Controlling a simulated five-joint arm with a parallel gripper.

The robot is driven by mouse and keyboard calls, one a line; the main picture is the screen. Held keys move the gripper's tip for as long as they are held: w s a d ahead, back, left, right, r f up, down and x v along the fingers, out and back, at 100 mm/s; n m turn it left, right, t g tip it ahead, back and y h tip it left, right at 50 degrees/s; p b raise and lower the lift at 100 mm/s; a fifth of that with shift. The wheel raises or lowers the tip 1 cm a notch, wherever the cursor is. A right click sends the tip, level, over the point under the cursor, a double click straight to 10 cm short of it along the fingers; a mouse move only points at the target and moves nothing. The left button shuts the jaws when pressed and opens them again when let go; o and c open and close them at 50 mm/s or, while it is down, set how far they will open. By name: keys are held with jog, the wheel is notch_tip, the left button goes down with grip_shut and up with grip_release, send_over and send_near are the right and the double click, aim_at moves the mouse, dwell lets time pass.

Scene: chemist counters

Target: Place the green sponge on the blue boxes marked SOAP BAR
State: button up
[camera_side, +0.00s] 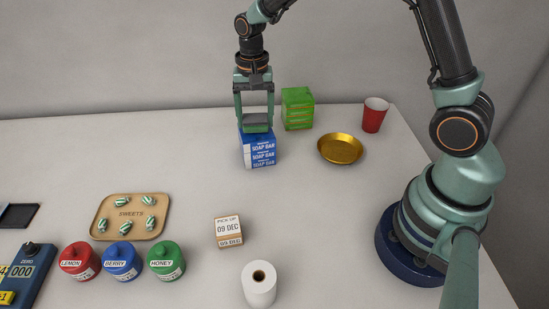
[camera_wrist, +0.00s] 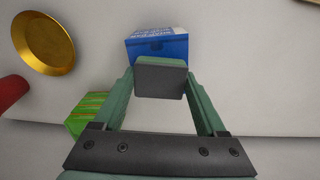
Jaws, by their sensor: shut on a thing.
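The green sponge (camera_side: 257,127) is between the two fingers of my gripper (camera_side: 255,115), which is shut on it. It looks dull green with a dark grey upper face, and that face shows in the wrist view (camera_wrist: 161,79). The blue boxes marked SOAP BAR (camera_side: 260,155) are stacked directly below it, and their blue side shows in the wrist view (camera_wrist: 157,48). The sponge appears level and over the top of the stack, hiding part of it. I cannot tell whether it touches the top box.
A stack of green boxes (camera_side: 298,109) stands close right of the blue boxes. A gold dish (camera_side: 340,149) and a red cup (camera_side: 374,116) are farther right. A sweets tray (camera_side: 104,211), lidded jars (camera_side: 122,262), a date block (camera_side: 228,232) and a white roll (camera_side: 259,288) stand nearer the front.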

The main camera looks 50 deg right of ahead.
aim_at(255, 118)
jog(key=shift+f, duration=0.3)
jog(key=shift+f, duration=0.1)
jog(key=o, duration=1.3)
jog(key=shift+c, duration=0.2)
notch_tip(255, 118, up, 11)
jog(key=s+d+r+n+t, duration=0.1)
jog(key=s+r+n+t, duration=0.1)
jog(key=s+n, duration=0.2)
jog(key=s+d+r+n+t, duration=0.1)
jog(key=s+r+n+t, duration=0.2)
jog(key=s, duration=0.7)
jog(key=shift+s+n+t, duration=0.3)
jog(key=shift+n, duration=0.7)
jog(key=shift+r, duration=0.1)
